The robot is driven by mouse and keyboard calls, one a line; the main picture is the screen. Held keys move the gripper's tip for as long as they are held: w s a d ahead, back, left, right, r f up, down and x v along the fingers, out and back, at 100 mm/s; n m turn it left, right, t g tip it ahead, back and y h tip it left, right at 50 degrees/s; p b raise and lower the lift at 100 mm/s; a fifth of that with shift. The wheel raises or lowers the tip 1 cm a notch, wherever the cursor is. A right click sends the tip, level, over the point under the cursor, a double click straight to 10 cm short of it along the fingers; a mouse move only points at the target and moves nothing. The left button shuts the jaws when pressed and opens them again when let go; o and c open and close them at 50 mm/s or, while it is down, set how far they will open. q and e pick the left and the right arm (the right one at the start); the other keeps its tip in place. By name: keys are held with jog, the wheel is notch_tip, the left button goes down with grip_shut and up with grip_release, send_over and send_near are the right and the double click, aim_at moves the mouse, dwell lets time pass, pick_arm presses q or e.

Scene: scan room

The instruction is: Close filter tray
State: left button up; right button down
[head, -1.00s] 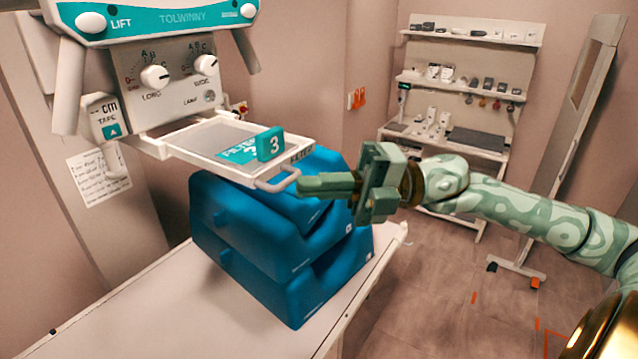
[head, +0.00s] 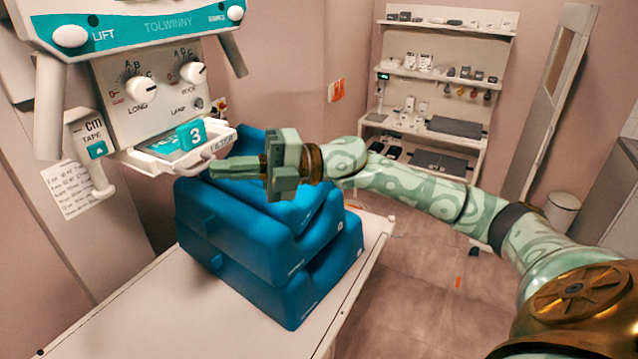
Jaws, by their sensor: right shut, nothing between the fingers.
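The white filter tray (head: 151,160) sticks out a short way from under the collimator housing (head: 160,95) at the left. A teal block marked 3 (head: 191,135) stands on it. The tray's handle (head: 199,164) is at its front right. My right gripper (head: 212,169) is shut and empty, its fingertips at the handle, seemingly touching it from the front. My left gripper is not in view.
Blue stacked cushions (head: 250,240) lie on the white table (head: 140,310) just below the gripper. A shelf unit (head: 440,90) with small items stands at the back. The floor (head: 420,285) right of the table is mostly clear.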

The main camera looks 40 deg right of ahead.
aim_at(213, 157)
jog(key=w, duration=0.1)
jog(key=w+a, duration=0.1)
jog(key=w, duration=0.1)
jog(key=shift+a, duration=0.15)
jog(key=shift+w, duration=0.1)
dwell(0.4)
